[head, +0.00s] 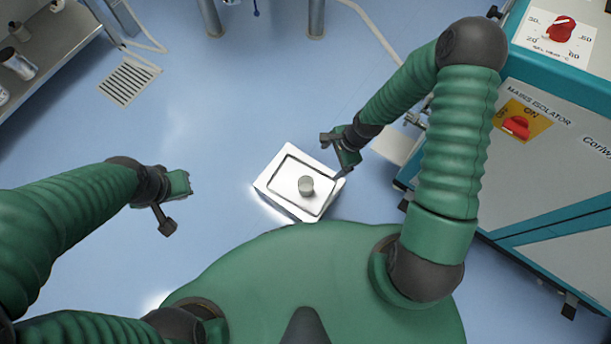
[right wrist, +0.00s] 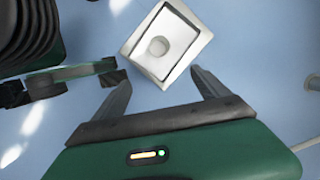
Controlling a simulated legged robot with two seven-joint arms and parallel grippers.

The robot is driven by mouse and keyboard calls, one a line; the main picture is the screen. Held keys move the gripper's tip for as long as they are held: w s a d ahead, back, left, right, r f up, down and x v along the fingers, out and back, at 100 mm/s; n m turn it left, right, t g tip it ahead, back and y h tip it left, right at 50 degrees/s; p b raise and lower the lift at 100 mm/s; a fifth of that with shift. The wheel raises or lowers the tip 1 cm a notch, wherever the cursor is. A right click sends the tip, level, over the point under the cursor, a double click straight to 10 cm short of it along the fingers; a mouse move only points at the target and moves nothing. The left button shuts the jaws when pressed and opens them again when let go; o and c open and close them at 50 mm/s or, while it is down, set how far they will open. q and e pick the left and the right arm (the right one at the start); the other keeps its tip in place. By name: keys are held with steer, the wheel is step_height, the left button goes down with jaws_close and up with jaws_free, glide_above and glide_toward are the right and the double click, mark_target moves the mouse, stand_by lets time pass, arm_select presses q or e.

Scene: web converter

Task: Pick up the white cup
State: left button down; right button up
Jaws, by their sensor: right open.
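The cup (head: 306,186) is a small, round, light-grey shape on a white tray-like stand (head: 268,181) in the middle of the head view. In the right wrist view the cup (right wrist: 158,47) sits ahead of my fingers, between their lines and apart from them. My right gripper (head: 343,172) is open and empty near the stand's right edge; it also shows in the right wrist view (right wrist: 160,79). My left gripper (head: 187,186) is off to the left, away from the stand. Its jaws are too unclear to judge.
A teal and grey machine (head: 545,150) with red switches stands on the right. A metal shelf (head: 50,50) with bottles is at the upper left. A floor grate (head: 129,81) lies near it. Blue floor is clear between my left gripper and the stand.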

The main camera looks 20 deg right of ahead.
steer(key=a+f+m+b, duration=0.1)
steer(key=a+f+b, duration=0.1)
steer(key=f, duration=0.5)
steer(key=w+a+f+m+b, duration=0.1)
steer(key=a+f+m+b, duration=0.1)
steer(key=f+b, duration=0.3)
steer(key=w+a+f+m+y+b, duration=0.1)
steer(key=a+f+m+b, duration=0.1)
steer(key=f, duration=0.8)
steer(key=shift+a+f+b, duration=0.2)
steer(key=shift+f+b, duration=0.05)
steer(key=shift+b, duration=0.4)
steer(key=b+x, duration=0.5)
steer(key=shift+w+a+f, duration=0.15)
steer(key=shift+w+a, duration=0.05)
steer(key=shift+w, duration=0.15)
arm_select(q)
steer(key=s+x, duration=0.2)
steer(key=x, duration=0.7)
steer(key=s+f+x, duration=0.1)
steer(key=s+x, duration=0.1)
steer(key=x, duration=0.7)
steer(key=shift+s+a, duration=0.25)
arm_select(e)
steer(key=c, duration=1.4)
